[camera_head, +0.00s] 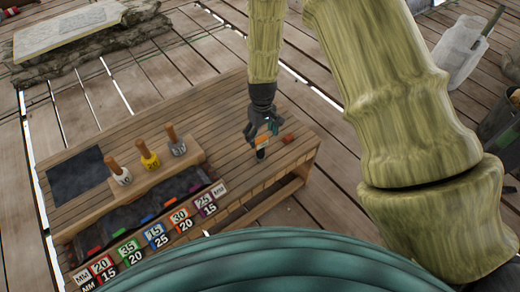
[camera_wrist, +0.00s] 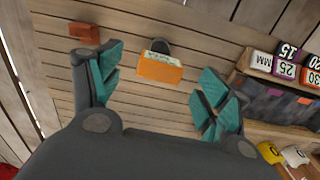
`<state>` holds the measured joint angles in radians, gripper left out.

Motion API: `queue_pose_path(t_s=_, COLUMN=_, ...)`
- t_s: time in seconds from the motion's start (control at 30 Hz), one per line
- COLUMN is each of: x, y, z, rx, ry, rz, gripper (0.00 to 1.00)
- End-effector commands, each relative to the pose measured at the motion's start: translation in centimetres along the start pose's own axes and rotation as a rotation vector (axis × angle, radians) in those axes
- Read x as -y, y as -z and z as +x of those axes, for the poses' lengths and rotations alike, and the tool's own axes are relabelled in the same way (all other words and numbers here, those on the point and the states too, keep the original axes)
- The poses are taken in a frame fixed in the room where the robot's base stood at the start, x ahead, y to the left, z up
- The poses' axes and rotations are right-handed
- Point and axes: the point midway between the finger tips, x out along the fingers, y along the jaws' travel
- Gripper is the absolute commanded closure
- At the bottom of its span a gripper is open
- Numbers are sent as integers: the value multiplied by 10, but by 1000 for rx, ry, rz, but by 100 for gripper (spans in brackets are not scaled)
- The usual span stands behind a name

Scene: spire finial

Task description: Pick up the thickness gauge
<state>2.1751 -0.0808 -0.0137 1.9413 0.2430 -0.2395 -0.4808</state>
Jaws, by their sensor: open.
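The thickness gauge appears to be the orange block with a pale top strip and a dark rounded end, lying on the wooden bench in the wrist view (camera_wrist: 160,68). In the head view its orange part (camera_head: 262,141) shows just below the fingers. My gripper (camera_wrist: 158,95) is open, with its teal-padded fingers spread to either side of the orange piece and apart from it. In the head view my gripper (camera_head: 264,126) hangs over the right part of the bench. Part of the gauge is hidden by the fingers there.
A small reddish-brown block (camera_head: 288,138) lies right of the gauge on the slatted bench (camera_head: 215,105). A rack (camera_head: 150,172) holds three wooden-handled tools. Numbered colored blocks (camera_head: 155,236) line the front edge of a dark tray. A dark pad (camera_head: 75,172) lies at left.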

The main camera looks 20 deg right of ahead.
Motion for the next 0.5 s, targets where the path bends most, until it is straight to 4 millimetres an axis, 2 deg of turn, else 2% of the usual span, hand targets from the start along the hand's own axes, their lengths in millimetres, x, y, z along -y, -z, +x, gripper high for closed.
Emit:
queue_pose_path(t_s=0.17, x=0, y=2, z=12, rx=1, ry=0, rz=0, gripper=23)
queue_pose_path(t_s=0.5, x=1, y=6, z=50, rx=0, ry=0, rz=2, gripper=23)
